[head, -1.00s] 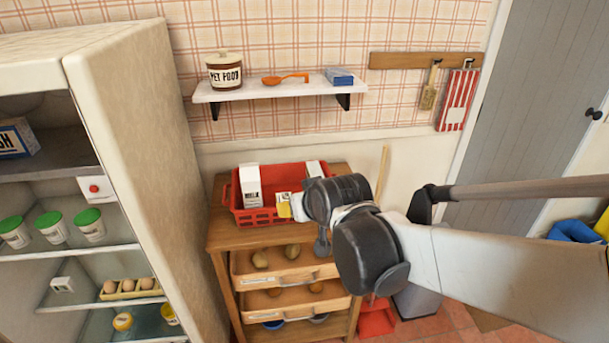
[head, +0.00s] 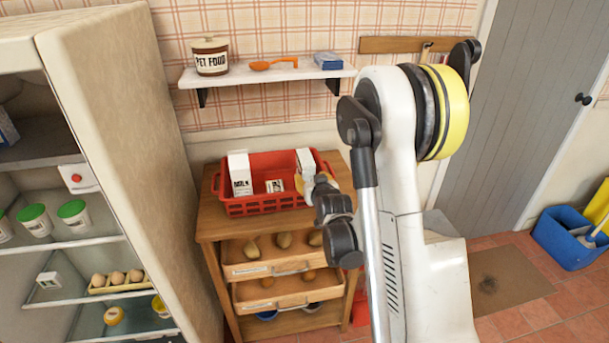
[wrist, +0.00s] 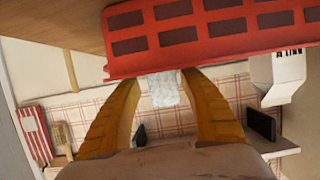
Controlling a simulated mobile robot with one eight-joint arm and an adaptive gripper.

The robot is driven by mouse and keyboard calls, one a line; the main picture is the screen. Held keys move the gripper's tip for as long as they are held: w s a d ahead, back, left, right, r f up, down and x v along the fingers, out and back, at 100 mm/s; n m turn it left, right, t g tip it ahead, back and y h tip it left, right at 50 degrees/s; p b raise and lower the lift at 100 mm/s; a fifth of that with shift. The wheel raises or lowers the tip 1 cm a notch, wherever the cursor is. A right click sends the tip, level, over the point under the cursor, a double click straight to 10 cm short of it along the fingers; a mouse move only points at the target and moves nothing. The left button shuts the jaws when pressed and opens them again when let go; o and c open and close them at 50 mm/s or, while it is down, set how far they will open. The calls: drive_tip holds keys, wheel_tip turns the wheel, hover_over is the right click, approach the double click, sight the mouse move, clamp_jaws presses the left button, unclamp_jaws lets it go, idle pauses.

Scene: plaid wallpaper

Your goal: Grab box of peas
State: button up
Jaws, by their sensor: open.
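The red crate (head: 262,205) stands on the wooden unit and shows close up in the wrist view (wrist: 200,52). It holds a tall milk carton (head: 240,174), a small labelled box (head: 275,186) and a white carton (head: 306,162) at its right end. I cannot read which of them is the box of peas. My gripper (head: 312,182) is at the crate's right end, by the white carton. In the wrist view its two yellow fingers (wrist: 160,82) are spread apart. A whitish, mottled thing (wrist: 165,90) shows between them; I cannot tell whether they touch it.
The wooden unit (head: 205,222) has drawers of produce below the crate. A wall shelf (head: 270,76) above holds a pet food jar (head: 209,57), an orange scoop (head: 272,64) and a blue box (head: 328,62). An open fridge (head: 120,120) stands at left, a blue bucket (head: 565,238) at right.

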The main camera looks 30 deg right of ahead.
drive_tip(key=x, duration=0.2)
drive_tip(key=b+x, duration=0.1)
drive_tip(key=x, duration=0.2)
drive_tip(key=b+x, duration=0.1)
drive_tip(key=x, duration=0.1)
drive_tip(key=shift+w+r, duration=0.25)
drive_tip(key=shift+w, duration=0.2)
clamp_jaws()
